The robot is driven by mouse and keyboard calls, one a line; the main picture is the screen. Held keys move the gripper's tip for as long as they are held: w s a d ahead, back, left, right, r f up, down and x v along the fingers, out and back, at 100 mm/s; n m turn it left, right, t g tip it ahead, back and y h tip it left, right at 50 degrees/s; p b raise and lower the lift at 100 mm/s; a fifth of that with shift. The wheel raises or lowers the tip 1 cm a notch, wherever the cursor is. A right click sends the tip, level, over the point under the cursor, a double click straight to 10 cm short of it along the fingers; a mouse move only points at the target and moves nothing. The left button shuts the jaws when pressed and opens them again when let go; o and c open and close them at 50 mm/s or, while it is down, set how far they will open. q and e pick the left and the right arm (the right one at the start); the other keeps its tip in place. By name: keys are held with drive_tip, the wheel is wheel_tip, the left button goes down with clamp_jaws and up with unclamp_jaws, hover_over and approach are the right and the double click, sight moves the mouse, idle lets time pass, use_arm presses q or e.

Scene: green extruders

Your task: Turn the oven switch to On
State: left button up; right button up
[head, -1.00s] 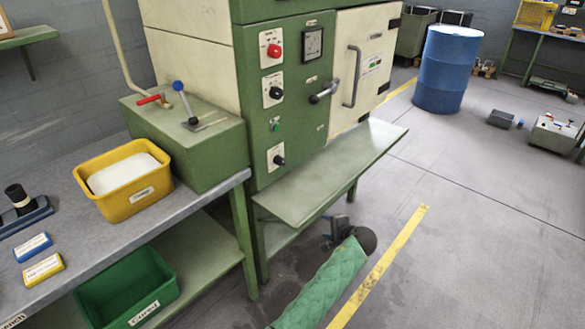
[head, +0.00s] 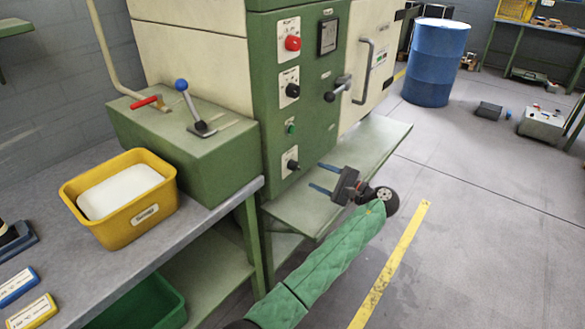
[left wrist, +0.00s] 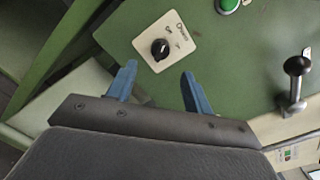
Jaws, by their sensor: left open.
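The green oven panel (head: 262,120) carries a column of switches. The lowest is a black rotary knob (head: 291,165) on a cream plate. In the left wrist view this knob (left wrist: 160,48) lies just beyond the fingertips, between their lines; its plate lettering is small, and I cannot surely tell its setting. My left gripper (head: 314,174) is open and empty, its two blue fingers pointing at the panel from the right of the knob, apart from it. The fingers also show in the left wrist view (left wrist: 159,69). My right gripper is not in view.
A green shelf (head: 385,150) juts out below the oven door. A door lever (head: 340,88), red knob (head: 292,43), another black knob (head: 292,90) and green button (head: 291,129) are above. The yellow bin (head: 125,232) stands on the bench at left.

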sight(299, 168)
use_arm(q)
drive_tip(key=p+x, duration=0.1)
drive_tip(key=x, duration=0.4)
drive_tip(key=shift+w+a, duration=0.15)
drive_tip(key=shift+a, duration=0.15)
drive_tip(key=shift+x, duration=0.85)
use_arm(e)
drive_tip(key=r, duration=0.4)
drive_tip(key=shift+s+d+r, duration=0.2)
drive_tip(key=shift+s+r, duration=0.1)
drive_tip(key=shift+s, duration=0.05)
use_arm(q)
drive_tip(key=shift+d, duration=0.1)
drive_tip(key=c, duration=1)
